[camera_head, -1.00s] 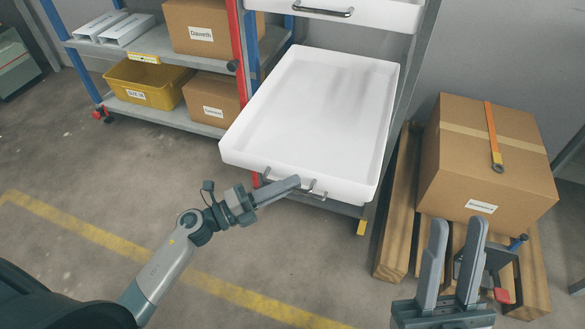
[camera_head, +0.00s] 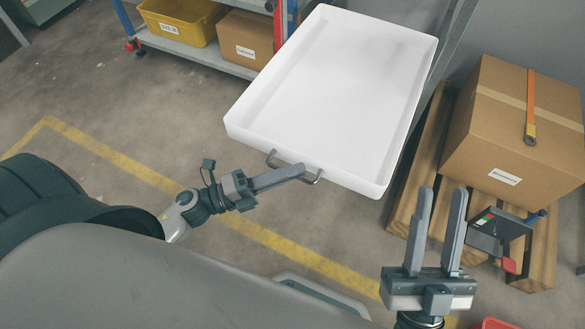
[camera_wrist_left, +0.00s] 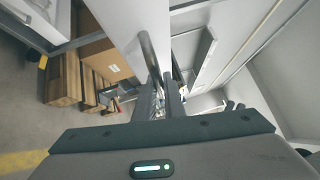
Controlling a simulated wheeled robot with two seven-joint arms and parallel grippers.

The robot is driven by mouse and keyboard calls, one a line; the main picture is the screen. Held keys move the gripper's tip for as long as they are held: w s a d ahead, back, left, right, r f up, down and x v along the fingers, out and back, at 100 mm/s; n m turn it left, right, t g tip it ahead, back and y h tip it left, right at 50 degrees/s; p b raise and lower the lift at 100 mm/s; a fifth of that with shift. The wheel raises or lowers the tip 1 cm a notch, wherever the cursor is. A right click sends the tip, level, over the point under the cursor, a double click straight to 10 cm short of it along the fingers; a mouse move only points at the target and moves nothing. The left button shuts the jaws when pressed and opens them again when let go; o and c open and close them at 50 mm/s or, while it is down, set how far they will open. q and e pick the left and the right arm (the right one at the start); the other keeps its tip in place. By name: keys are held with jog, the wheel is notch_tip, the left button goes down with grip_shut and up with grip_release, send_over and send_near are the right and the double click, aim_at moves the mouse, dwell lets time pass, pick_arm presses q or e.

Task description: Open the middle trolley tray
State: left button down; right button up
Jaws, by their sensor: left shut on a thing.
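The white trolley tray (camera_head: 330,95) is a shallow rectangular box, pulled well out toward me in the head view. A grey bar handle (camera_head: 318,178) is on its front face. My left gripper (camera_head: 302,170) is shut on this handle, and its fingers cover the handle's middle. In the left wrist view the handle (camera_wrist_left: 149,55) runs down to between the fingers of the left gripper (camera_wrist_left: 166,82). My right gripper (camera_head: 441,190) is open and empty, with its fingers apart, at the lower right of the head view.
A cardboard box (camera_head: 515,130) on a wooden pallet (camera_head: 412,200) stands right of the tray. A shelf (camera_head: 195,55) with a yellow bin (camera_head: 180,22) and a carton (camera_head: 245,40) stands at the back left.

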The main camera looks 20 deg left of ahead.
pick_arm(q)
jog(key=c, duration=2.1)
grip_release()
jog(key=shift+a, duration=0.1)
jog(key=v, duration=1.7)
jog(key=shift+s+a+f, duration=0.1)
pick_arm(e)
jog(key=shift+s+a+f, duration=0.1)
jog(key=shift+a+f, duration=0.1)
jog(key=shift+f, duration=0.2)
jog(key=shift+r, duration=0.15)
